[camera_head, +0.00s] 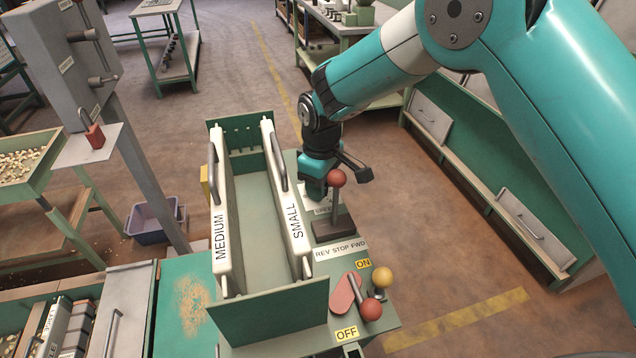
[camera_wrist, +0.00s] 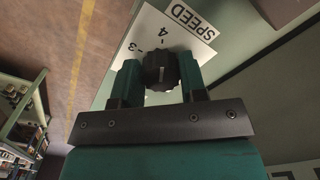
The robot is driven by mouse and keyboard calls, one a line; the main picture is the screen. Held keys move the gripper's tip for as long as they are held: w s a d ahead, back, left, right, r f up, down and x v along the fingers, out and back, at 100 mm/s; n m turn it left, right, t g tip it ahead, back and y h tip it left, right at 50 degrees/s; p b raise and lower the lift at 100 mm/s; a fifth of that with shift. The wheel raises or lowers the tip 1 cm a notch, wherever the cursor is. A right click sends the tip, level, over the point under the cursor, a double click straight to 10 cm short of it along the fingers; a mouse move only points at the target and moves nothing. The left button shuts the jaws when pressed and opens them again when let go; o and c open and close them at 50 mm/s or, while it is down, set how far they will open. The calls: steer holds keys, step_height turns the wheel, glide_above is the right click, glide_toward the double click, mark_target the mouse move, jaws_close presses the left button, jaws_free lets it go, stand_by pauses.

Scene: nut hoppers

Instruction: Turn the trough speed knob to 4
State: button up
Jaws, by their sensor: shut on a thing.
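The black ridged speed knob (camera_wrist: 159,70) sits on a white dial plate (camera_wrist: 150,30) marked SPEED, with 3 and 4 visible near its far side. My gripper (camera_wrist: 158,76) has one finger on each side of the knob and is shut on it. A pale mark shows on the knob's face; I cannot tell exactly which number it lines up with. In the head view my gripper (camera_head: 316,188) points down at the trough's right side. It hides the knob there, and only part of the dial plate (camera_head: 322,211) shows.
A red-balled lever (camera_head: 336,178) stands close in front of my gripper, by the REV STOP FWD label (camera_head: 341,249). A red ON/OFF handle (camera_head: 371,309) and yellow ball knob (camera_head: 382,278) are nearer. The trough (camera_head: 258,230) with MEDIUM and SMALL boards lies left.

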steer(key=shift+s+d+f, duration=0.1)
steer(key=shift+s+f, duration=0.05)
steer(key=shift+s, duration=0.05)
steer(key=o, duration=0.9)
steer(key=shift+o, duration=0.2)
steer(key=shift+w+r, duration=0.1)
steer(key=shift+r, duration=0.3)
step_height(320, 180, up, 17)
steer(key=shift+b, duration=0.45)
